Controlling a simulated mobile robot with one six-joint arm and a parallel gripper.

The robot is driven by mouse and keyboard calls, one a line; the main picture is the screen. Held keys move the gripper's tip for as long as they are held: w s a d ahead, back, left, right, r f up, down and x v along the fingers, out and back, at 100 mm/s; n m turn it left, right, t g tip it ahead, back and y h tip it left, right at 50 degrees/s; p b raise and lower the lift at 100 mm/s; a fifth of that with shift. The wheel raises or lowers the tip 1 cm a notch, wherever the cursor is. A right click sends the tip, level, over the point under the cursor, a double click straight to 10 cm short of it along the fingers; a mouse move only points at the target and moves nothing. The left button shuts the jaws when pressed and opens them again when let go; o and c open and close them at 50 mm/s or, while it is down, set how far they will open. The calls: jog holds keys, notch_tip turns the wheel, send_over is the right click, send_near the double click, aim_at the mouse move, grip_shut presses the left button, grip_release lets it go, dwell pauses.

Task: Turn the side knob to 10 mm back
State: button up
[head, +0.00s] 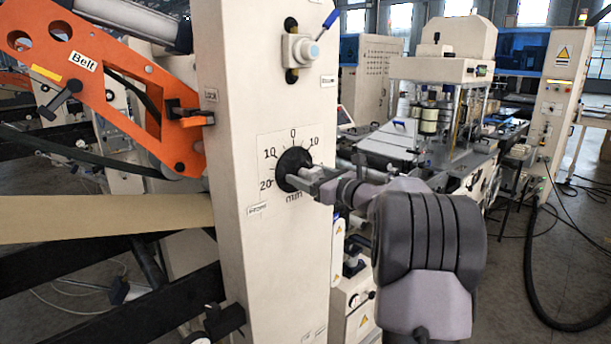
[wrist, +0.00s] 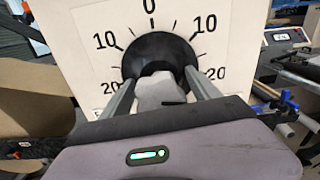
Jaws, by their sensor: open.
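The side knob is a round black disc (head: 291,161) on the front face of a cream machine column. A white dial plate (head: 270,140) around it reads 20, 10, 0, 10 and mm. In the wrist view the black knob (wrist: 158,48) has a pale grey grip (wrist: 158,90) standing out toward me. My gripper (head: 303,177) is at the knob. In the wrist view its open fingers (wrist: 160,80) lie on either side of the grip. I cannot tell whether they touch it. The knob's pointer mark is not clear, so its reading cannot be told.
An orange belt arm (head: 110,80) with an orange lock lever (head: 195,118) is left of the column. A white fitting with a blue-tipped lever (head: 300,50) sits above the dial. A brown paper web (head: 100,220) runs at lower left. Other machines stand behind at right.

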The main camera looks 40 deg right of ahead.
jog(key=shift+w+a, duration=0.1)
jog(key=shift+w, duration=0.2)
jog(key=c, duration=1.4)
jog(key=shift+o, duration=0.2)
